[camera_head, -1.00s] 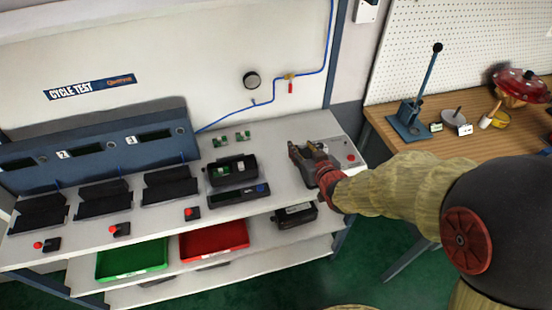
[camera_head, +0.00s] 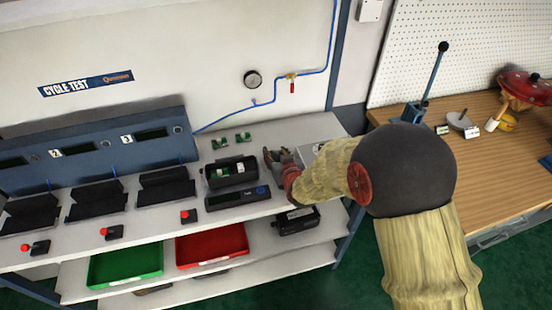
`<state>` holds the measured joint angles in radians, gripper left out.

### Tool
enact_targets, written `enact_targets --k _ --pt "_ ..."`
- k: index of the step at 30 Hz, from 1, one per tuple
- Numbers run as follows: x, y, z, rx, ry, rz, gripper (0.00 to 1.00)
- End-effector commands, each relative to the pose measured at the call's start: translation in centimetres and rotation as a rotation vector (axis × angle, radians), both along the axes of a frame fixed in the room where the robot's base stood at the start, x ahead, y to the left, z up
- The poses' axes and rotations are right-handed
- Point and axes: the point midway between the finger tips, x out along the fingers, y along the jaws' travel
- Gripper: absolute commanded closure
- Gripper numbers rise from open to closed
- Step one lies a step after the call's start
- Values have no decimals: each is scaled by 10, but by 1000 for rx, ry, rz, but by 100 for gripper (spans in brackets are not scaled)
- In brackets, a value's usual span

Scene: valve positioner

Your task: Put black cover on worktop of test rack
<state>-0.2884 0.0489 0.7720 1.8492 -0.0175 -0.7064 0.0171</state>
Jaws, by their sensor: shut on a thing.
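My gripper (camera_head: 277,158) is low over the right part of the white worktop (camera_head: 258,211) of the test rack, just right of an open black housing (camera_head: 218,180). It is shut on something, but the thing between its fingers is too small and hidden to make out. The housing has green and white parts inside. I cannot single out a separate black cover with certainty. A black unit (camera_head: 298,221) sits on the shelf below, under my gripper.
A dark device with a display (camera_head: 232,199) lies in front of the housing. Small green parts (camera_head: 243,137) lie behind it. Black stands (camera_head: 165,189) and red-button boxes (camera_head: 188,216) fill the left. Green (camera_head: 125,265) and red (camera_head: 212,246) trays are below. A wooden bench (camera_head: 500,180) is at right.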

Motion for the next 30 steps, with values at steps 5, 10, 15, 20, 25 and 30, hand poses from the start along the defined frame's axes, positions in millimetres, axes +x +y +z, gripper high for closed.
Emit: enact_targets --k 5,10,15,20,25,30 --pt "1 0 -13 1 -2 0 100" --pt "0 0 -12 1 -2 0 100" --pt "0 0 -16 0 0 0 60" --pt "0 -1 -16 0 0 0 51" --pt "0 -1 -16 0 0 0 43" --pt "0 -1 -15 0 0 0 43"
